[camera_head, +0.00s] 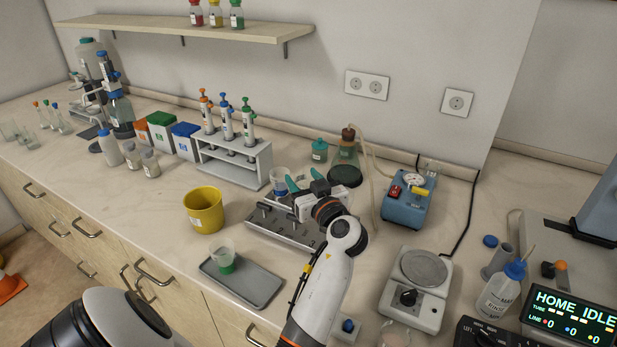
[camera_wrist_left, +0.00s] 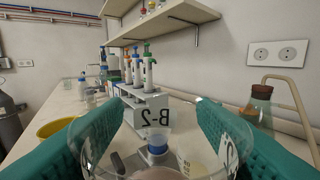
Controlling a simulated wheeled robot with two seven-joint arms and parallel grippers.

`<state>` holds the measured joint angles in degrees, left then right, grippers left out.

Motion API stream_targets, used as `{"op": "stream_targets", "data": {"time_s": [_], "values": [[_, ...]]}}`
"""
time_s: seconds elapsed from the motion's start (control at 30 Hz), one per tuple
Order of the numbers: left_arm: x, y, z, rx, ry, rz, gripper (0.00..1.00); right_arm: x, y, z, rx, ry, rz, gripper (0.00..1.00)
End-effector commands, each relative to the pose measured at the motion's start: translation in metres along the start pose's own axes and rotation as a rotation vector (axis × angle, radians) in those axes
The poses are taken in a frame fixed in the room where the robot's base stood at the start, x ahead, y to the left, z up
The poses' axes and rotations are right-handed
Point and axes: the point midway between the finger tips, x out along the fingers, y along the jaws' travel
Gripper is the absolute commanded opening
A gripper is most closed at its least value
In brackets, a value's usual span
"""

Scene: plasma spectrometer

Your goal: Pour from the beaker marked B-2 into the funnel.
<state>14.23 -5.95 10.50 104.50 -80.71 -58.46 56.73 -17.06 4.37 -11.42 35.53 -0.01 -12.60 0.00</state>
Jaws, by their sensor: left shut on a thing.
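In the left wrist view, a clear glass beaker marked B-2 (camera_wrist_left: 92,152) fills the front between the two teal fingers of my left gripper (camera_wrist_left: 160,140), shut on its sides. In the head view the left gripper (camera_head: 303,180) is above the grey slotted rack; the held beaker is hard to make out there. A clear cup with a blue lower part (camera_head: 280,180) is just left of the fingers; it also shows through the beaker in the wrist view (camera_wrist_left: 157,147). A similar cup with a green lower part (camera_head: 224,260) stands on a grey tray. I cannot tell which is the funnel.
The grey rack (camera_head: 262,228) lies under the gripper. A yellow bucket (camera_head: 204,212) and a pipette stand (camera_head: 232,170) are to its left. A stoppered flask (camera_head: 346,152) and blue pump (camera_head: 408,205) are to its right. The grey tray (camera_head: 262,292) is in front.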

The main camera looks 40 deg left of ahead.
Motion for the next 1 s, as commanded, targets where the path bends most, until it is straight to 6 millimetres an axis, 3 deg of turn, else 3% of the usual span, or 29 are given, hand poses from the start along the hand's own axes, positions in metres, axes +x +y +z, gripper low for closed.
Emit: {"op": "stream_targets", "data": {"time_s": [0.17,1.0], "values": [[0.000,-0.005,0.006,0.072,0.007,-0.002,0.27,-0.023,0.007,-0.001,-0.001,0.004,0.009,0.36],[0.003,-0.029,0.003,0.464,0.049,-0.002,0.27,-0.107,-0.005,0.007,-0.001,0.004,-0.005,0.36]]}}
